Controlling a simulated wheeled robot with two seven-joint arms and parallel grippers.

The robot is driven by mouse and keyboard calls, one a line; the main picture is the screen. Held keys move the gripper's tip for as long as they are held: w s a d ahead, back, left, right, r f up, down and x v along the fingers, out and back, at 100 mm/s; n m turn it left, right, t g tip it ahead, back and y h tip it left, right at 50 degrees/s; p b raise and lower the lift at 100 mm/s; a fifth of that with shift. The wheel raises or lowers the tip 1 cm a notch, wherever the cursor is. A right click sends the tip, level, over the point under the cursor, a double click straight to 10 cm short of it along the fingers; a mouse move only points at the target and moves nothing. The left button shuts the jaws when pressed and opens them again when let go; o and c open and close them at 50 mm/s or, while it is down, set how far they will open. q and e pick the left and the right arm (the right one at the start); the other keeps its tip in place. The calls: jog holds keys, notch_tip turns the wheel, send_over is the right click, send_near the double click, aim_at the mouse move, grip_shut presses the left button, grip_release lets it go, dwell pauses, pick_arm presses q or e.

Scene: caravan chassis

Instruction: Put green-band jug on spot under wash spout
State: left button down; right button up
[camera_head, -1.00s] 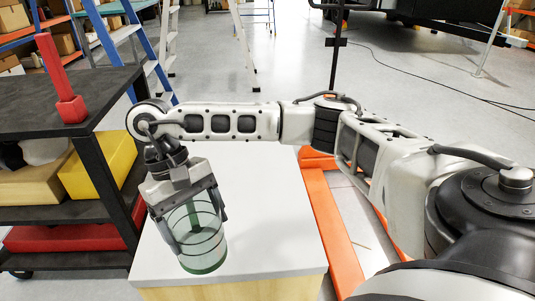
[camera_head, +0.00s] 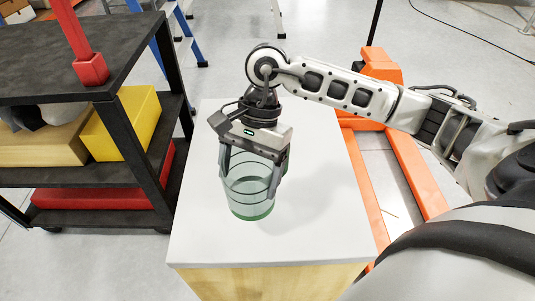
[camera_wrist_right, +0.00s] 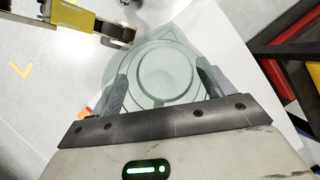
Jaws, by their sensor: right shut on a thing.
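The clear jug with a green band (camera_head: 250,203) is upright at the left-middle of a white-topped table (camera_head: 225,247). My right gripper (camera_head: 249,185) comes down from above and is shut on it, one finger on each side. In the right wrist view the jug (camera_wrist_right: 165,75) sits between the two fingers (camera_wrist_right: 166,90), and I look down into its round inside. I cannot tell whether its base touches the table top. I cannot make out a wash spout or a marked spot in these views. My left gripper is not in view.
A black shelf cart (camera_head: 130,60) with a red post (camera_head: 88,62), a yellow box (camera_head: 122,122) and a red case (camera_head: 100,195) stands left of the table. An orange pallet truck (camera_head: 400,160) is at the right. The table's front and right parts are clear.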

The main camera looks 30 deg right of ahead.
jog(key=m, duration=0.1)
jog(key=m+t, duration=0.1)
jog(key=m, duration=0.1)
jog(key=shift+s+d+r, duration=0.1)
jog(key=shift+s+r, duration=0.1)
jog(key=shift+s, duration=0.15)
jog(key=shift+w+d+f+m+t+y+p, duration=0.1)
jog(key=shift+w+d+f+m+t+p, duration=0.5)
jog(key=shift+w+d+f, duration=1.25)
jog(key=shift+w+d+f+m+t+y+b, duration=0.1)
jog(key=shift+w+d+f+m, duration=1.15)
jog(key=shift+f, duration=0.95)
jog(key=shift+w+d+f+m+t+y+p, duration=0.1)
jog(key=shift+w+d+f+m+t+p, duration=0.35)
jog(key=shift+w+d+f, duration=1.45)
jog(key=shift+s+f, duration=0.1)
jog(key=shift+f, duration=0.1)
jog(key=o, duration=1)
